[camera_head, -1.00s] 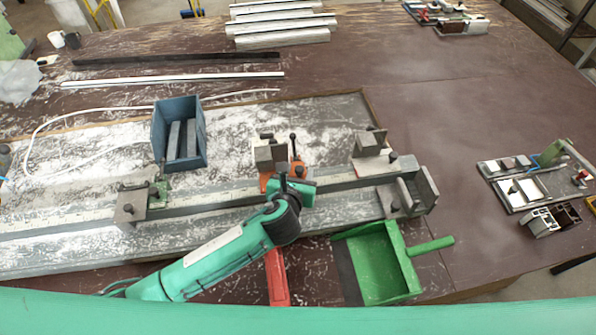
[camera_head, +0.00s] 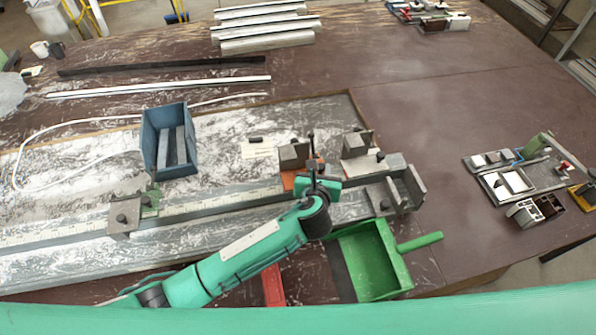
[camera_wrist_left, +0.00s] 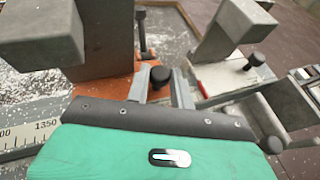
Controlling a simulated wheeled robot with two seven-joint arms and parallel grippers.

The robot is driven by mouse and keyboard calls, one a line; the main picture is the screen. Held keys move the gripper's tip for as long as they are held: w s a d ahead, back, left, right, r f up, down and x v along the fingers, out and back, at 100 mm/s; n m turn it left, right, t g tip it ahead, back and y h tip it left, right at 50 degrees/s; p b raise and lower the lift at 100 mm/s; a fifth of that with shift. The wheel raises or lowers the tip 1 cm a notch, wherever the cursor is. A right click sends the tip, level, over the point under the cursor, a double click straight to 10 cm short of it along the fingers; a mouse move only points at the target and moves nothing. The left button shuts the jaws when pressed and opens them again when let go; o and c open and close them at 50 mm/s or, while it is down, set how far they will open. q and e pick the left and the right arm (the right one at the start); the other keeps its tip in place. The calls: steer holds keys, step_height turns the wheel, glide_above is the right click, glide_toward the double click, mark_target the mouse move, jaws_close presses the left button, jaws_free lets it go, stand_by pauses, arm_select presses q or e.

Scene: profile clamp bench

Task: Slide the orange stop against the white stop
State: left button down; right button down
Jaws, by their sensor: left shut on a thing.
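The orange stop (camera_head: 289,181) stands on the rail and carries a grey block. In the left wrist view its orange base (camera_wrist_left: 118,86) is at the centre left. The white stop (camera_head: 361,168) stands to its right on the same rail, also with a grey block. It also shows at the right in the left wrist view (camera_wrist_left: 228,74). A small gap shows between the two stops. My left gripper (camera_head: 316,180) is shut at the front of the orange stop, on its black knob (camera_wrist_left: 161,76). The fingers hide part of the orange base. My right gripper is out of view.
A green-marked stop (camera_head: 150,203) sits far left on the rail (camera_head: 230,200). A grey end bracket (camera_head: 405,190) is beyond the white stop. A blue bin (camera_head: 152,145) stands behind the rail, and a green dustpan (camera_head: 372,262) lies in front.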

arm_select(q)
steer(key=d, duration=0.2)
steer(key=w+d, duration=0.1)
steer(key=d, duration=0.1)
steer(key=shift+d, duration=0.3)
steer(key=c, duration=1.2)
jaws_free()
steer(key=shift+c, duration=0.2)
steer(key=shift+s, duration=0.15)
steer(key=b+v, duration=0.2)
steer(key=v, duration=1.1)
steer(key=shift+s+b, duration=0.25)
steer(key=shift+b, duration=0.15)
steer(key=shift+a+r, duration=0.1)
